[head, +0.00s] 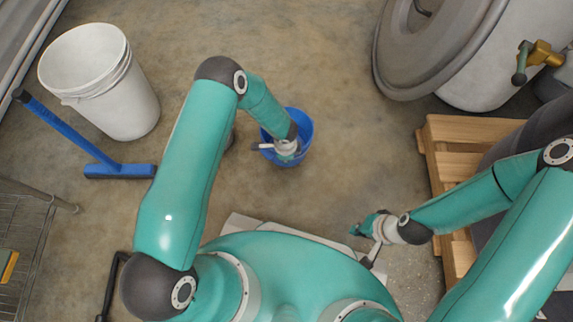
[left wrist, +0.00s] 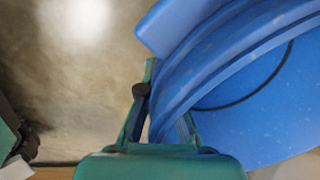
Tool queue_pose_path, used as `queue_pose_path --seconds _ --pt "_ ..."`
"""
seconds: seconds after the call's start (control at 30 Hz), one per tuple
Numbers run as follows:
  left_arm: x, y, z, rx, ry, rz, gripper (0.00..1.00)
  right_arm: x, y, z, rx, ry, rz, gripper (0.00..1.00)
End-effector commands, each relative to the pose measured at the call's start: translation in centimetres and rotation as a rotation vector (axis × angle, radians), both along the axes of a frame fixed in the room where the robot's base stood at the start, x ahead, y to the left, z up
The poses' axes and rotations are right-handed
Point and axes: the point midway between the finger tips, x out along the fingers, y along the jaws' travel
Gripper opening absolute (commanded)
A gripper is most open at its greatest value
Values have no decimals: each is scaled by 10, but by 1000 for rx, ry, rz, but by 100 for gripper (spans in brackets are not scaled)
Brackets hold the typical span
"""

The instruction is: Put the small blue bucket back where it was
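The small blue bucket (head: 304,148) shows in the middle of the head view, partly hidden by my left arm. In the left wrist view the blue bucket (left wrist: 265,105) fills the right side, with its rim and a thin dark curved line inside. My left gripper (head: 286,150) is at the bucket. In the left wrist view, my left gripper (left wrist: 163,112) has one finger outside the rim and one inside, closed on the bucket's wall. Whether the bucket touches the floor cannot be told. My right gripper (head: 366,226) is away from the bucket, at lower right; its finger opening is unclear.
A white bucket (head: 125,100) stands at upper left beside a blue-headed tool (head: 120,170). A wire rack (head: 25,235) is at the left edge. A wooden pallet (head: 445,160) and a large grey-lidded container (head: 440,50) are at right. The floor behind the blue bucket is clear.

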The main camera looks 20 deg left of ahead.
Motion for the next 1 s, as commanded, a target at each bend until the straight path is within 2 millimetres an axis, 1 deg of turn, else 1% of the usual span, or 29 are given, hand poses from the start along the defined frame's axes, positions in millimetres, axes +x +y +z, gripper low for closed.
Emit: queue_pose_path --seconds 0.13,0.3,0.37,0.43,0.63,0.77,0.93,0.97,1.0 --pt "0 0 -10 0 0 1 0 0 0 -5 0 0 0 0" --pt "0 0 -37 0 0 2 0 0 0 -17 0 0 0 0" --pt "0 0 -42 0 0 2 0 0 0 -19 0 0 0 0" --pt "0 0 -45 0 -1 2 0 0 0 -19 0 0 0 0" --pt "0 1 -43 0 -1 2 0 0 0 -18 0 0 0 0" --pt "0 1 -47 0 -1 2 0 0 0 -22 0 0 0 0" --pt "0 1 -46 0 0 2 28 0 0 -21 0 0 0 0" --pt "0 1 -46 0 0 3 31 0 0 -21 0 0 0 0" --pt "0 1 -46 0 0 3 31 0 0 -21 0 0 0 0"
